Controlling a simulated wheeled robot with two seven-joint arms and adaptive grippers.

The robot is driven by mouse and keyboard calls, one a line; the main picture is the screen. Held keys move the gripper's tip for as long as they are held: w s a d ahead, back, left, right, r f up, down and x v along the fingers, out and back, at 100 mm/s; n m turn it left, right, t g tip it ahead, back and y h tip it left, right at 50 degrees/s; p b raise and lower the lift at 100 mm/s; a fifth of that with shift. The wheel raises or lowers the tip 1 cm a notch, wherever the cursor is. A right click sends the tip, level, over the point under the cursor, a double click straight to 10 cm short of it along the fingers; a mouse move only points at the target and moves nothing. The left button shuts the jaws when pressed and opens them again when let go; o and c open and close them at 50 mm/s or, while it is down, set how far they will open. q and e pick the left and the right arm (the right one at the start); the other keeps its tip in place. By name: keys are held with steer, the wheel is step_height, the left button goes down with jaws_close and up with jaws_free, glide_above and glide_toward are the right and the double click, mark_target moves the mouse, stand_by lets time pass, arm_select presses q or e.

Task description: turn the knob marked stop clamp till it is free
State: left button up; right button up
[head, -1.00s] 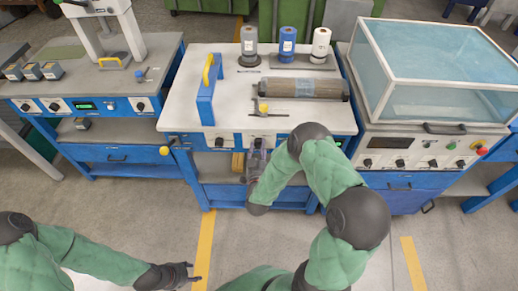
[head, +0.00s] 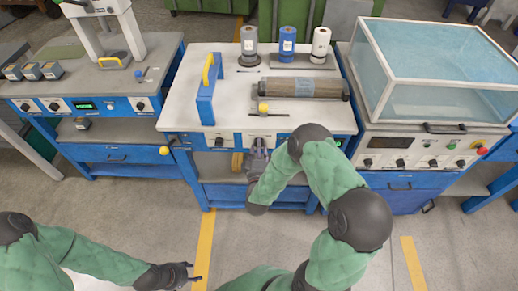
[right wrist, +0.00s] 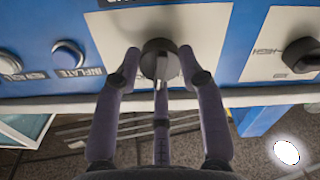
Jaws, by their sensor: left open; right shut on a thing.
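A dark round knob (right wrist: 158,60) sits on a pale plate of the blue panel in the right wrist view. Only the edge of its label shows at the top, too cut off to read. My right gripper (right wrist: 160,68) is shut on this knob, one finger on each side. In the head view my right gripper (head: 259,146) is at the front panel of the middle bench and hides the knob. My left gripper (head: 190,272) is open and empty over the floor, well away from the bench.
The wrist view shows a blue button (right wrist: 68,55) marked inflate and another dark knob (right wrist: 302,56) beside the held one. The middle bench (head: 183,118) carries a blue frame (head: 206,95), a grey roll (head: 305,88) and several spools. A clear-lidded cabinet (head: 430,75) stands right.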

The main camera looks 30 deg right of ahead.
steer(key=n, duration=1)
steer(key=shift+w+r+n, duration=0.1)
steer(key=shift+n, duration=0.2)
steer(key=shift+a+n, duration=0.1)
steer(key=shift+n, duration=0.2)
steer(key=o, duration=1.2)
steer(key=shift+c, duration=0.2)
steer(key=v, duration=1.2)
